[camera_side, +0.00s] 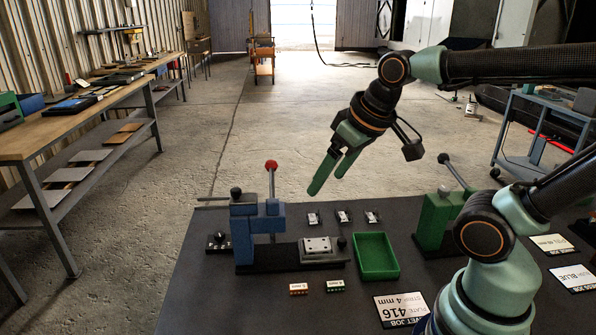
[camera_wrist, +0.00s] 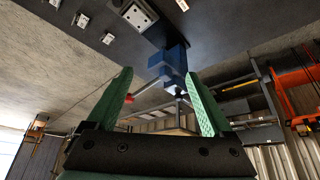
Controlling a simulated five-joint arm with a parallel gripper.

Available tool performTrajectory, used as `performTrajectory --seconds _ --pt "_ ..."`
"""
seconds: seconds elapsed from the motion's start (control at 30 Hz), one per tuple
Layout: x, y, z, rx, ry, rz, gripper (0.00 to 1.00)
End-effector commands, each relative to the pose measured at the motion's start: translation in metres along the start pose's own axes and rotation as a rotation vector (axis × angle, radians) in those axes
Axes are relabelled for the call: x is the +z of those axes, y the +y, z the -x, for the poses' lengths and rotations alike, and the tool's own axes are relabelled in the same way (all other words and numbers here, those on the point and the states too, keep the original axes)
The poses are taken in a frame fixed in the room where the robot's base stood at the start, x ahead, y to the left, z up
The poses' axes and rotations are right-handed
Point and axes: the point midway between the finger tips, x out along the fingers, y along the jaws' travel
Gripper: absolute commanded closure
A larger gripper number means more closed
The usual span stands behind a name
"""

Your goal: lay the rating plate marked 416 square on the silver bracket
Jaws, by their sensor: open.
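My gripper (camera_side: 326,185) is open and empty, high above the back of the dark table; its two green fingers also show in the wrist view (camera_wrist: 159,73). Three small rating plates (camera_side: 343,216) lie in a row on the table behind the green tray; they also show at the top left of the wrist view (camera_wrist: 108,38). Their markings are too small to read, so I cannot tell which is 416. The silver bracket (camera_side: 317,244) sits on the bed of the blue press (camera_side: 245,232), with no plate visible on it. The bracket also shows in the wrist view (camera_wrist: 138,15).
The blue press has a red-knobbed lever (camera_side: 271,165). An empty green tray (camera_side: 376,256) stands right of the bracket. A green press (camera_side: 437,220) stands farther right. A job card (camera_side: 400,309) reading plate 416, 4 mm lies in front, near two small rivet strips (camera_side: 335,286).

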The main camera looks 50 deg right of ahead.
Motion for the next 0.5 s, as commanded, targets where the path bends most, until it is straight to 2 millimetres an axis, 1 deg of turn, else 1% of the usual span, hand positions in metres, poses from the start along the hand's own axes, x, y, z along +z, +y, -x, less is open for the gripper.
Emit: performTrajectory --seconds 0.17,0.27,0.4,0.47,0.5 --pt "-0.023 0.028 -0.012 0.039 -0.081 -0.103 0.15" --pt "-0.038 0.05 -0.024 0.062 -0.132 -0.176 0.15" --pt "-0.053 0.083 -0.045 0.091 -0.202 -0.278 0.15" --pt "-0.058 0.099 -0.055 0.103 -0.23 -0.322 0.15" --pt "-0.06 0.11 -0.063 0.11 -0.249 -0.351 0.15"
